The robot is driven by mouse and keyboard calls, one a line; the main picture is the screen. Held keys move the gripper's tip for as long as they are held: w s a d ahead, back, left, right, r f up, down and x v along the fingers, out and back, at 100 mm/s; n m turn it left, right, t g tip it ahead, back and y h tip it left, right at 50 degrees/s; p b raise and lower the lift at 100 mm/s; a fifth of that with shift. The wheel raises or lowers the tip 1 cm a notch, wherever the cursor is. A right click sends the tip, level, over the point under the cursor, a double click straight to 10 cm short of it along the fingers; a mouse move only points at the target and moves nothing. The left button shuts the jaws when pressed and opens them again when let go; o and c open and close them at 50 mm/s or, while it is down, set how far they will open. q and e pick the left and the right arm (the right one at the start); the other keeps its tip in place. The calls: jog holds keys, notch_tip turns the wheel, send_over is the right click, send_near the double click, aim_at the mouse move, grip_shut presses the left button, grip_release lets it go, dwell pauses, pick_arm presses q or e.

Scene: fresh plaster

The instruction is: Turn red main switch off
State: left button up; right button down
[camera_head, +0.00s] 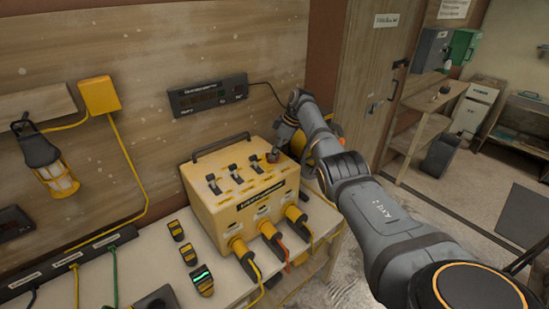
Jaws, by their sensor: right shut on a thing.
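The yellow power box (240,205) stands on the bench, with a black carry handle, several black toggle switches on its sloping top and plugs in its front. The red main switch (273,157) is a small reddish knob at the top's right end. My right arm reaches in from the lower right and bends down behind the box's right end. My right gripper (278,149) is at the red switch and shut on it; its fingers are small and partly hidden. Whether the switch is on or off cannot be read. My left gripper is not in view.
A dark display panel (208,94) hangs on the plank wall behind the box. Small yellow-black devices (189,254), one lit green, lie left of the box. A caged lamp (50,168) hangs at left. Yellow and orange cables run from the plugs down the bench front.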

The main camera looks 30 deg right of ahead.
jog(key=shift+n+b, duration=0.4)
jog(key=c, duration=1.3)
grip_release()
jog(key=shift+c, duration=0.2)
jog(key=v, duration=1.2)
jog(key=shift+d, duration=0.2)
